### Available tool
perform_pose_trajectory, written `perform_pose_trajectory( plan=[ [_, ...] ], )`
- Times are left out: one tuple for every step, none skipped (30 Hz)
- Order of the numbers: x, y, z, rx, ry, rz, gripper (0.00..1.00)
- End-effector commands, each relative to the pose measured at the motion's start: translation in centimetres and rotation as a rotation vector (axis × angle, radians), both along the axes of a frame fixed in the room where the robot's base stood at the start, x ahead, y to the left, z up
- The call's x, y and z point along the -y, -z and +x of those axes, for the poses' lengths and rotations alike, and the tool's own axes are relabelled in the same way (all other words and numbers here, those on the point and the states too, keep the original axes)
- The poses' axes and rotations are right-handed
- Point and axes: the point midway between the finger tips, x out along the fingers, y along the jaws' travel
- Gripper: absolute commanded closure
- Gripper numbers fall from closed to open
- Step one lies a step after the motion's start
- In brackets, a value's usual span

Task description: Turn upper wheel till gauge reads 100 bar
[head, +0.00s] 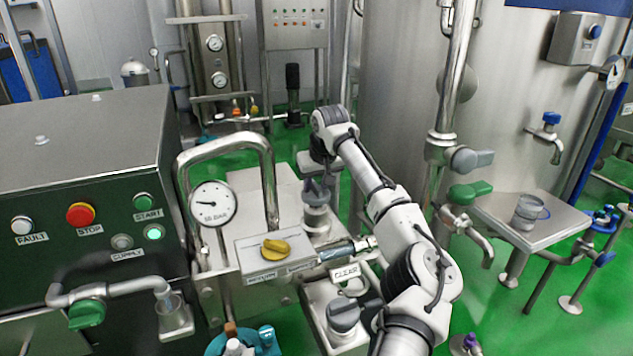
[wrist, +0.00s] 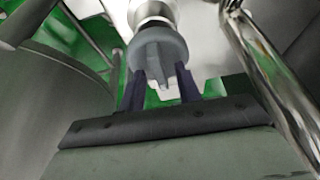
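The upper wheel (head: 316,192) is a grey knob with a raised fin, on a round metal body beside the bent pipe. It also shows in the wrist view (wrist: 158,48). My gripper (wrist: 160,76) has its two dark fingers on either side of the wheel, apart from each other, with the fin between them. I cannot tell whether either finger touches the wheel. In the head view the fingertips are small and partly lost against the wheel. The round white gauge (head: 213,203) stands left of the wheel. Its needle points left; its number is too blurred to read surely.
A second grey wheel (head: 344,314) sits lower, near my arm. A yellow knob (head: 275,248) is on the box left of the upper wheel. The bent steel pipe (head: 268,170) rises close to the wheel's left. A large tank (head: 400,80) stands behind.

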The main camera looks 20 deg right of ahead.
Motion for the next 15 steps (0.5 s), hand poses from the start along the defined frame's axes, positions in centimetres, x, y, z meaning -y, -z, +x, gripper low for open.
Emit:
perform_pose_trajectory(
  plan=[
    [-0.01,0.06,0.02,0.0,0.0,0.0,0.66],
    [-0.01,0.06,0.03,0.0,0.0,0.0,0.66],
    [-0.01,0.06,0.03,0.0,0.0,0.0,0.66],
    [-0.02,0.06,0.03,0.0,0.0,0.0,0.66],
    [-0.01,0.06,0.02,0.0,0.0,0.0,0.66],
    [-0.02,0.06,0.02,0.0,0.0,0.0,0.66],
    [-0.02,0.06,0.01,0.0,0.0,0.0,0.69],
    [-0.02,0.06,0.01,0.0,0.0,0.0,0.73],
    [-0.02,0.05,0.01,0.0,0.0,0.0,0.78],
    [-0.02,0.05,0.01,0.0,0.0,0.0,0.82],
    [-0.01,0.04,0.01,0.0,0.0,0.0,0.86],
    [-0.01,0.04,0.01,0.0,0.0,0.0,0.91],
    [-0.02,0.04,0.01,-0.001,0.0,0.0,0.95],
    [-0.02,0.04,0.01,-0.001,0.0,0.0,0.99],
    [-0.02,0.03,0.0,-0.001,-0.001,0.0,1.0]
  ],
)
